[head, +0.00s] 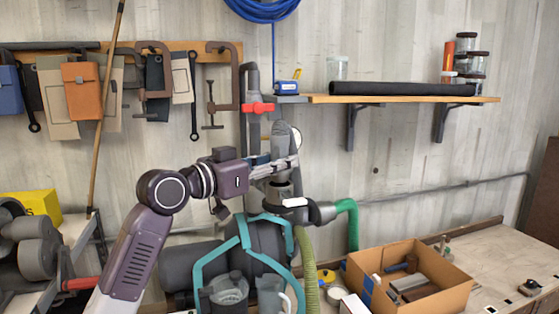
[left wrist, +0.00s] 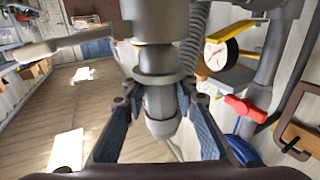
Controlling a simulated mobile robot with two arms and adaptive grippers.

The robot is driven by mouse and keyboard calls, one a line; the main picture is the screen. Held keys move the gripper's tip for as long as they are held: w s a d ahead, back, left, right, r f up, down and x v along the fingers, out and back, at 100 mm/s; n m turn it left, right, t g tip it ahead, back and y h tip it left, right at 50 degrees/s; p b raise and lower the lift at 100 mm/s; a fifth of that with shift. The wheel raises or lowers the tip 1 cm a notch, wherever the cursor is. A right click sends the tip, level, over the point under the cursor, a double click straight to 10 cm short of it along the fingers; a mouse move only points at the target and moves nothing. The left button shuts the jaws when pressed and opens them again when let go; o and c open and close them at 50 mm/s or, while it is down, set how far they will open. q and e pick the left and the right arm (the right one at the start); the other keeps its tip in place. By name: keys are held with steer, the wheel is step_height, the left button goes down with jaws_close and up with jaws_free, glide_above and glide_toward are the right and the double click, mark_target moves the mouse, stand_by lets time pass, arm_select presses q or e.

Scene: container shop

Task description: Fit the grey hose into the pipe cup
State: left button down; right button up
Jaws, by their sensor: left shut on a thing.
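My left gripper (head: 283,163) is in the middle of the head view, in front of the upright pipes. Its blue-grey fingers also show in the left wrist view (left wrist: 162,105). They are shut on the smooth grey end piece of the grey hose (left wrist: 162,103), whose rounded end sticks out past the fingers. In the head view a grey rounded part (head: 282,136) rises above the fingers. Just below them is a dark grey cup-like fitting (head: 281,190), apparently the pipe cup, in line with the held piece. I cannot tell how deeply they meet. My right gripper is not in view.
A red valve handle (head: 257,107) and a round gauge (left wrist: 215,54) are close by. A green hose (head: 347,222) joins the pipework at right. Teal-framed equipment (head: 243,236) stands below. A cardboard box (head: 438,263) is on the bench. A shelf (head: 420,99) hangs at upper right.

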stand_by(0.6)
arm_select(q)
steer(key=shift+f+b, duration=0.5)
steer(key=shift+f, duration=0.25)
stand_by(0.6)
steer(key=shift+f, duration=0.6)
stand_by(0.4)
steer(key=c, duration=1.5)
jaws_free()
steer(key=shift+o, duration=0.2)
steer(key=shift+f, duration=0.1)
steer(key=shift+s+a, duration=0.1)
